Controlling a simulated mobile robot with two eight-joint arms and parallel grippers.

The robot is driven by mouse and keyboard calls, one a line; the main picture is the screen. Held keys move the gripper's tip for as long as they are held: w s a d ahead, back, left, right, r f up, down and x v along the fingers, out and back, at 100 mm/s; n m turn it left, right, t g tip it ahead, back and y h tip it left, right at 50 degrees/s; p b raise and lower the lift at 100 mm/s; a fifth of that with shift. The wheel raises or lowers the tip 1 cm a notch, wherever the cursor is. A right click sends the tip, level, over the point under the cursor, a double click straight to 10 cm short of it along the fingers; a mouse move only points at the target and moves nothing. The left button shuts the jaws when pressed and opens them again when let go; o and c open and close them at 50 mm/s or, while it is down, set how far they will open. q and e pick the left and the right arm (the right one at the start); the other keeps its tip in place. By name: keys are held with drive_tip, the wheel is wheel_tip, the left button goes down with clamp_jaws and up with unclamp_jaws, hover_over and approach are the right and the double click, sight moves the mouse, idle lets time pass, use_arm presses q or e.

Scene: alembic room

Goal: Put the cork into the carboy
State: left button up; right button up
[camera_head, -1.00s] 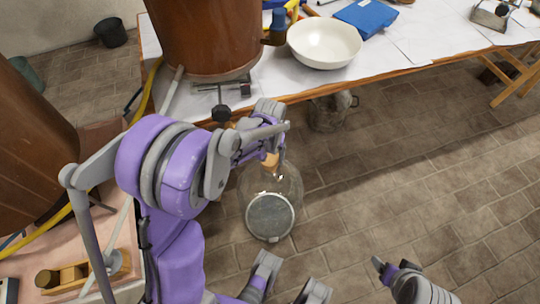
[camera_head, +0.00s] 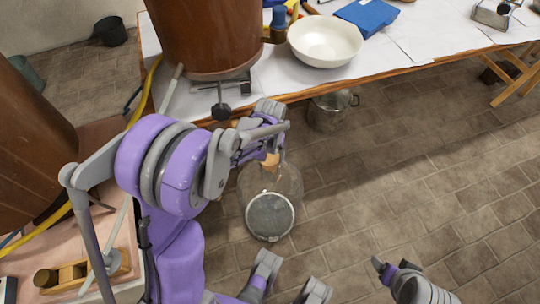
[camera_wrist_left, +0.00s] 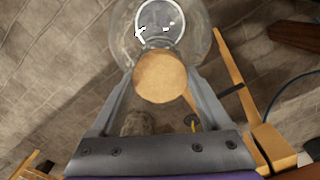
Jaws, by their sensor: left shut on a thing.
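The cork (camera_head: 270,160) is a light-brown plug. My left gripper (camera_head: 267,152) is shut on it; the wrist view shows the cork (camera_wrist_left: 160,76) between the two grey fingers. The clear glass carboy (camera_head: 285,184) stands on the tiled floor below. In the wrist view the carboy (camera_wrist_left: 197,40) lies behind the cork, which covers most of its neck. I cannot tell whether the cork touches the mouth or is inside it. Grey and purple parts of my body show at the bottom of the head view; I cannot make out the right gripper's jaws.
A table (camera_head: 395,62) with white sheets, a white bowl (camera_head: 325,41) and a blue item (camera_head: 366,17) stands behind. A large brown vessel (camera_head: 205,35) is close to my left arm. A metal pot (camera_head: 328,112) is on the floor.

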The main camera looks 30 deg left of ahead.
sight(270, 158)
use_arm(q)
drive_tip(key=shift+f+b, duration=0.9)
drive_tip(key=shift+f, duration=0.3)
idle(2.5)
drive_tip(key=o, duration=1)
drive_tip(key=shift+r, duration=0.2)
drive_tip(key=shift+r+p, duration=2.25)
drive_tip(key=shift+r, duration=1.1)
